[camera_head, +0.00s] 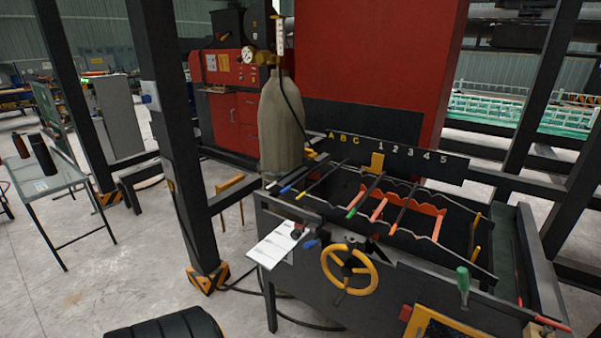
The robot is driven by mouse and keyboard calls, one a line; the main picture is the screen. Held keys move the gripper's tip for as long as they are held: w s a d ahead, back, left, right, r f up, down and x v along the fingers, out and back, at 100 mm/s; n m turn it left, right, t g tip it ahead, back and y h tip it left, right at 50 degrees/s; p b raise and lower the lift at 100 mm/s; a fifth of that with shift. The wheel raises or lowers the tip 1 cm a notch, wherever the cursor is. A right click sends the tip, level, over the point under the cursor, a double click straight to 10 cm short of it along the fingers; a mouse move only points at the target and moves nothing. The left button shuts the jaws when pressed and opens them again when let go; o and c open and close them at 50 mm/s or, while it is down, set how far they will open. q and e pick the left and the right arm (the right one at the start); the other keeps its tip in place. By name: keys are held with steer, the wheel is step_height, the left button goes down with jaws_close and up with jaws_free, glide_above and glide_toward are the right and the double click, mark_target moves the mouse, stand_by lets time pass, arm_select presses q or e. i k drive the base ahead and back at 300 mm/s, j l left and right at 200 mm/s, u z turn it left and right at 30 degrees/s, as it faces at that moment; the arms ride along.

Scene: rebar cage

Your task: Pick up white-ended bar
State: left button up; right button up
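Several dark bars lie across the notched rack of the black workbench (305,277). Their near ends carry colours: a blue-ended bar (287,188), a yellow-ended bar (301,195) and a green-ended bar (352,211) are clear. Red-orange pieces (380,208) lie among them in the rack. More bars with red ends (551,322) show at the right side of the bench. Neither of my grippers is in the head view.
A yellow handwheel (349,270), a white sheet (277,245) and a green handle (462,279) are at the bench front. A grey gas cylinder (281,125) stands behind. A dark post (172,140) rises left. Open floor (90,285) lies between bench and glass table (55,183).

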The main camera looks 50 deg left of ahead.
mark_target(306, 163)
steer(key=i+j+u, duration=0.15)
steer(key=u, duration=0.35)
steer(key=i+j+u, duration=0.15)
steer(key=j+u, duration=0.3)
steer(key=i+u, duration=0.2)
steer(key=u, duration=0.3)
